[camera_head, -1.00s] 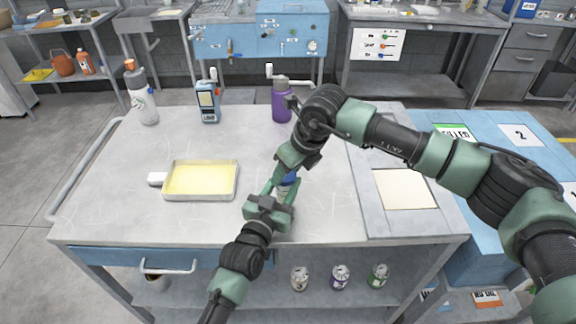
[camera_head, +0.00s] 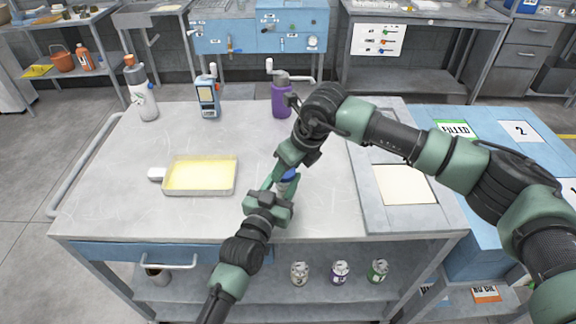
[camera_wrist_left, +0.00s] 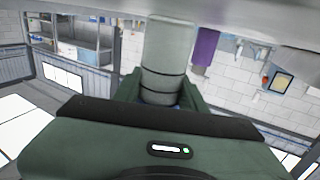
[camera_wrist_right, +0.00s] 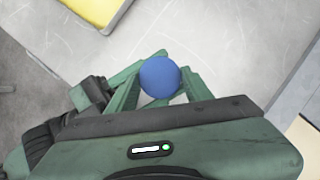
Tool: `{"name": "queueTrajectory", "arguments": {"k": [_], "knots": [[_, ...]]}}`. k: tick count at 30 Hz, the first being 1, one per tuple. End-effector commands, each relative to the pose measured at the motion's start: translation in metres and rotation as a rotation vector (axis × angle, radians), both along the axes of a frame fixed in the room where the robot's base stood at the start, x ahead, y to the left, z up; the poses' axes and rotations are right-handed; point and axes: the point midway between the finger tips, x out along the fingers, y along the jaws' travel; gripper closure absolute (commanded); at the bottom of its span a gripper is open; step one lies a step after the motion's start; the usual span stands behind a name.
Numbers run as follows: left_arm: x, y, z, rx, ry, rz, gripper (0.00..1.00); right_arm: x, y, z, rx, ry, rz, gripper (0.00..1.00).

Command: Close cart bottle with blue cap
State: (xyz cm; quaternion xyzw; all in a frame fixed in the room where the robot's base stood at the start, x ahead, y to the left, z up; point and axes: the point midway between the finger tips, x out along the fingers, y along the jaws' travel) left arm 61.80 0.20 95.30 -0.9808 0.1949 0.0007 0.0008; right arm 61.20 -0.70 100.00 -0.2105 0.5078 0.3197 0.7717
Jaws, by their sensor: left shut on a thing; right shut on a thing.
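The cart bottle (camera_wrist_left: 170,45) stands on the cart top, and its pale body with dark bands shows in the left wrist view. In the head view the arms mostly hide it. My left gripper (camera_head: 276,188) is shut on the bottle's body from the near side. The blue cap (camera_wrist_right: 160,77) sits on top of the bottle, seen from above in the right wrist view. A bit of it also shows in the head view (camera_head: 290,174). My right gripper (camera_wrist_right: 160,88) is shut on the cap, a finger on either side. How tightly the cap sits is hidden.
A yellow-filled tray (camera_head: 199,192) lies left of the bottle. Several cans are on the shelf below. A blue table (camera_head: 484,134) adjoins on the right.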

Motion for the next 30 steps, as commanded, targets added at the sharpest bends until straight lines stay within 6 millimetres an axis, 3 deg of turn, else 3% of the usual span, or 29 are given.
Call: {"name": "queueTrajectory", "arguments": {"k": [5,6,8,9,30], "knots": [[-0.001,-0.002,0.001,-0.002,-0.003,-0.002,1.0,-0.001,-0.002,-0.009,-0.006,0.005,-0.001,0.86],[-0.001,-0.002,0.002,-0.002,-0.003,-0.003,1.0,-0.001,-0.002,-0.011,-0.007,0.006,-0.001,0.92],[-0.001,-0.002,0.002,-0.003,-0.004,-0.003,1.0,-0.001,-0.002,-0.013,-0.007,0.007,-0.002,0.93],[-0.001,-0.002,0.002,-0.003,-0.005,-0.003,1.0,-0.001,-0.002,-0.014,-0.009,0.008,-0.002,0.99],[-0.001,-0.004,0.005,-0.007,-0.011,-0.005,1.0,-0.003,-0.005,-0.013,-0.014,-0.008,-0.007,1.0]]}}
